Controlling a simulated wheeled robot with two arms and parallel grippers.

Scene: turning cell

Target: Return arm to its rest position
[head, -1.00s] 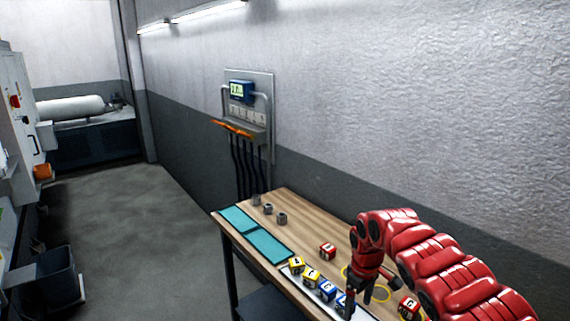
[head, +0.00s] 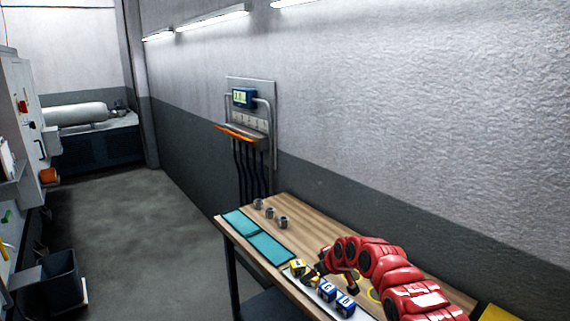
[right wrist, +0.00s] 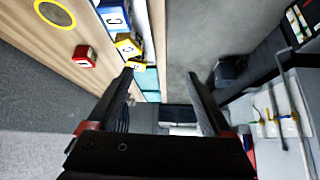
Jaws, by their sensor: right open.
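My right arm reaches in from the right over the wooden workbench (head: 300,217). Its gripper (head: 313,274) is near the row of lettered blocks at the bench's front edge and partly covers one of them. In the right wrist view the two fingers (right wrist: 163,80) stand wide apart with nothing held between them. A blue C block (head: 327,290) and a yellow block (head: 297,267) lie in the row. A red block (right wrist: 84,57) sits apart on the wood in the right wrist view; my arm hides it in the head view. My left gripper is not in view.
Teal mats (head: 268,247) and several small grey metal parts (head: 283,222) are at the bench's far end. Yellow rings (head: 374,295) mark the wood near my arm. A wall panel (head: 250,120) hangs behind. The floor (head: 150,215) left of the bench is clear.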

